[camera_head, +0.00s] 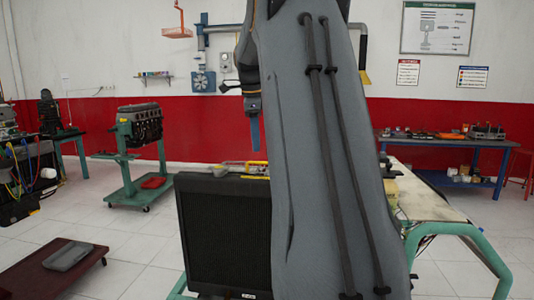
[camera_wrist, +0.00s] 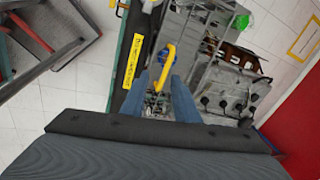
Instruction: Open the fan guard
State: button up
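The fan guard itself cannot be clearly picked out in either view. A yellow curved handle (camera_wrist: 166,66) shows in the wrist view between the ends of my gripper's two blue fingers. My gripper (camera_wrist: 163,82) is open there, with a gap between the fingers; whether either finger touches the handle I cannot tell. In the head view my gripper (camera_head: 255,135) points down above the black radiator (camera_head: 226,232), and a yellow piece (camera_head: 257,167) shows near the radiator's top edge. My grey arm hides much of the engine trainer behind it.
A yellow label strip (camera_wrist: 132,61) runs along the dark edge left of the fingers. The engine trainer's green frame (camera_head: 452,229) stands right of my arm. Another engine on a green stand (camera_head: 139,130) is at the left, and a low dark red platform (camera_head: 50,266) lies front left.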

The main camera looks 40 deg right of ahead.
aim_at(264, 164)
jog(key=shift+w+d+f+m+y+p, duration=0.15)
jog(key=shift+d+f+m+p, duration=0.3)
jog(key=shift+f, duration=0.6)
jog(key=shift+w+d+f+m+y+p, duration=0.1)
jog(key=shift+w+d+f+m+p, duration=0.15)
jog(key=shift+d+f, duration=0.6)
jog(key=shift+w+d+f+m+y+p, duration=0.1)
jog(key=shift+d+f+m+p, duration=0.25)
jog(key=shift+f, duration=0.95)
jog(key=shift+a, duration=0.15)
grip_shut()
